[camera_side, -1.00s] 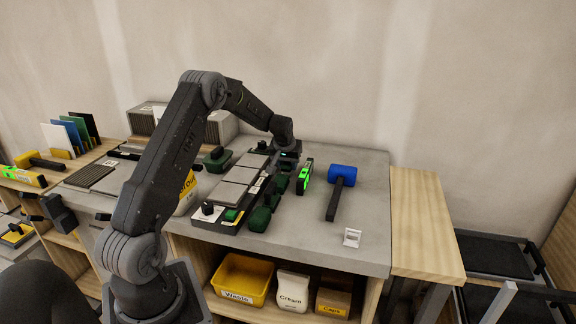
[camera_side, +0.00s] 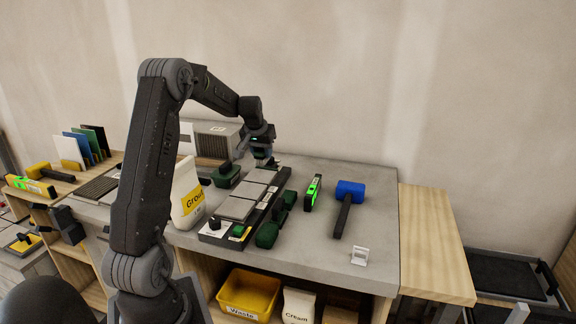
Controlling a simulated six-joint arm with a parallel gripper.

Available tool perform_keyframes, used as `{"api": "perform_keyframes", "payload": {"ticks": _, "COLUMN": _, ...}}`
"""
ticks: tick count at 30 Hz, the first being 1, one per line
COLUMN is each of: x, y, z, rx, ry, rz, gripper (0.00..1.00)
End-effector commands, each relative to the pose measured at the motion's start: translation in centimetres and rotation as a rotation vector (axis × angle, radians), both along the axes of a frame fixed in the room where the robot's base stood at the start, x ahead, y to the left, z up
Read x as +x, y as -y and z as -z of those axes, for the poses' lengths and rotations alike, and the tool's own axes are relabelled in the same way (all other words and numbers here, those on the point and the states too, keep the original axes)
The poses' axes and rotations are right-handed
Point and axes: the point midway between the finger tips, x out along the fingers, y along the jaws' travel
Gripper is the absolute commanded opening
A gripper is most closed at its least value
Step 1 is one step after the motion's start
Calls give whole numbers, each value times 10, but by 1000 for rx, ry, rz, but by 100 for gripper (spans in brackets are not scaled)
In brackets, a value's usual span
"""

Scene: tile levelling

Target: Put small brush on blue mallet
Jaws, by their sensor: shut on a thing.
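The blue mallet (camera_side: 349,191) lies on the right part of the grey worktop, with its blue head toward the wall and its dark handle toward the front. My gripper (camera_side: 264,160) is over the back of the worktop, behind the tile row and left of the mallet, well apart from it. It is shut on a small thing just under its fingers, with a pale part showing. It is too small and covered to tell for sure whether this is the small brush. I cannot make out the small brush elsewhere.
A black tray with grey tiles (camera_side: 236,209) and several dark green tools stand left of the mallet. A green level (camera_side: 313,192) stands between them and the mallet. A white card stand (camera_side: 360,256) is in front of the mallet. A grout bag (camera_side: 188,195) stands at the left.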

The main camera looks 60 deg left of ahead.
Motion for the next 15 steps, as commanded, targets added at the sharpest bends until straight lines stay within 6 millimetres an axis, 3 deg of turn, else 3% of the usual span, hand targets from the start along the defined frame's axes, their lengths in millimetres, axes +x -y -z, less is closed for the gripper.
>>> {"api": "perform_keyframes", "payload": {"ticks": 4, "x": 19, "y": 30, "z": -12, "rx": 3, "ry": 3, "rz": 80, "gripper": 2}}
{"api": "perform_keyframes", "payload": {"ticks": 9, "x": 51, "y": 89, "z": -27, "rx": 3, "ry": 3, "rz": 222, "gripper": 2}}
{"api": "perform_keyframes", "payload": {"ticks": 15, "x": 72, "y": 144, "z": -39, "rx": 0, "ry": 2, "rz": 347, "gripper": 2}}
